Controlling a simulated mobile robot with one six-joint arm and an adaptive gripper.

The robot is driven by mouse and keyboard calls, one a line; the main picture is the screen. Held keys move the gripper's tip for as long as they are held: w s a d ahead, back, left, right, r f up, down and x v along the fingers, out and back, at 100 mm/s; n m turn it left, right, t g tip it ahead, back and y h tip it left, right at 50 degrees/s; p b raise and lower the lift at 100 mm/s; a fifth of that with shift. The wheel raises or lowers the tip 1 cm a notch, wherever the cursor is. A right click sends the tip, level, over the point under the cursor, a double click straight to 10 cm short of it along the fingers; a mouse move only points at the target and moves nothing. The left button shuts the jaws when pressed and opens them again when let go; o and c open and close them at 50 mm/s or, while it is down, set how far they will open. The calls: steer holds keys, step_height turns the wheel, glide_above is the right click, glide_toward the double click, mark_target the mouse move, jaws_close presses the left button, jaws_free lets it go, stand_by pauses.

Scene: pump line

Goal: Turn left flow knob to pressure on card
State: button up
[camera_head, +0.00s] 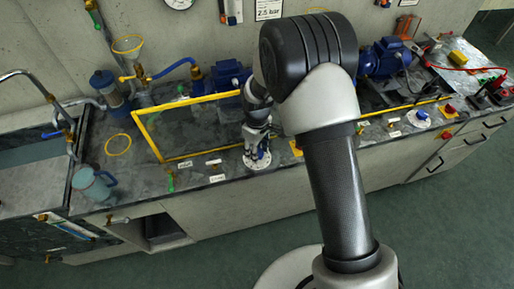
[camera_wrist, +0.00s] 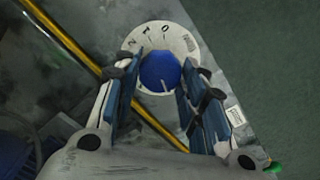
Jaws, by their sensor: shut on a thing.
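The left flow knob (camera_wrist: 160,73) is blue and sits on a round white dial plate (camera_wrist: 183,42) with dark marks. A white line on the knob points toward the bottom of the wrist view. My gripper (camera_head: 257,150) reaches down over the dial plate (camera_head: 250,164) at the bench's front edge. Its fingers are on both sides of the knob, shut on it. In the head view the gripper hides most of the knob. The card (camera_head: 269,9) on the wall reads 2.5 bar. A round gauge (camera_head: 180,3) beside it is cut off by the top edge, its needle not readable.
A second blue knob (camera_head: 422,115) on a white dial stands farther right. Yellow frame lines (camera_head: 152,138) run close behind the left dial. Blue pumps (camera_head: 231,76) stand at the back. Small labels flank the dial.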

steer(key=m, duration=0.4)
steer(key=shift+m+p, duration=0.35)
steer(key=shift+m, duration=0.05)
steer(key=m, duration=0.3)
steer(key=shift+m, duration=0.3)
steer(key=m, duration=0.3)
steer(key=shift+m+p, duration=0.3)
steer(key=shift+p, duration=0.1)
steer(key=shift+m, duration=1.9)
steer(key=o, duration=1.1)
steer(key=shift+c, duration=0.2)
